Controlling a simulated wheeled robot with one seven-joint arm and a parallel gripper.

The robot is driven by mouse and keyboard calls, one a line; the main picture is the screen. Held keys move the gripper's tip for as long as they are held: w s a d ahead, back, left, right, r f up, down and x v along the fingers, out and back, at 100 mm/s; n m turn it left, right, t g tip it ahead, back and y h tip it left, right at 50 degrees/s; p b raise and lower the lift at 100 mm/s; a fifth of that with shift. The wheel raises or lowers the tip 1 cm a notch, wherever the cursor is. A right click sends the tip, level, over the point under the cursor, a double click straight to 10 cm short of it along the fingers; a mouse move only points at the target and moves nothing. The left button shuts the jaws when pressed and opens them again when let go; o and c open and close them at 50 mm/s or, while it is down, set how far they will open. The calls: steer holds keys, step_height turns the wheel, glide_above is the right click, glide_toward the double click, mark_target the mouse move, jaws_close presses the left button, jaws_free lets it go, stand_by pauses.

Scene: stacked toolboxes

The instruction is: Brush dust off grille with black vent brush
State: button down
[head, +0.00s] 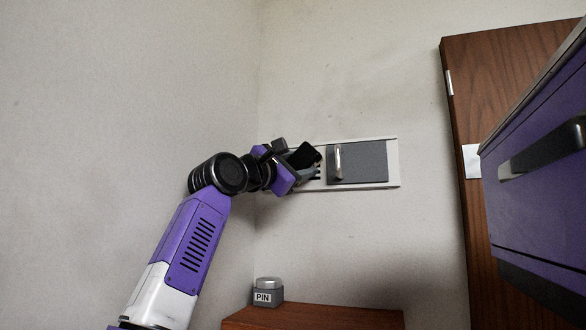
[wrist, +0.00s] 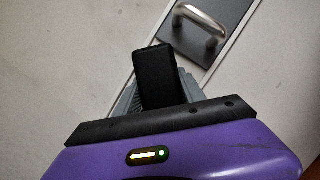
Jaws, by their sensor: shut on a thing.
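My gripper (head: 306,168) is at the wall, in front of the left part of a pale framed vent panel. It is shut on the black vent brush (head: 307,155), whose dark block also shows between the fingers in the wrist view (wrist: 157,75). The grille (head: 317,173) shows only as a few dark slots beside the gripper; the rest is hidden behind the gripper and brush. I cannot tell whether the bristles touch it, and no dust is visible. A grey cover plate (head: 364,162) with a metal handle (head: 338,162) covers the panel's right part, just right of the gripper.
A wooden cabinet top (head: 330,317) below carries a small grey box labelled PIN (head: 267,293). A brown wooden door (head: 462,100) and a large purple toolbox (head: 540,195) stand at the right. The wall around the panel is bare.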

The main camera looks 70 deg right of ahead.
mark_target(303, 156)
steer(key=shift+s+a+b, duration=0.2)
steer(key=shift+a+b, duration=0.2)
steer(key=shift+a, duration=1.1)
steer(key=shift+s+a+b, duration=0.15)
steer(key=shift+a+b, duration=0.25)
steer(key=shift+a, duration=1.05)
steer(key=shift+a, duration=0.15)
steer(key=a, duration=0.2)
steer(key=shift+s+a+b, duration=0.1)
steer(key=shift+a+b, duration=0.2)
steer(key=shift+a, duration=0.05)
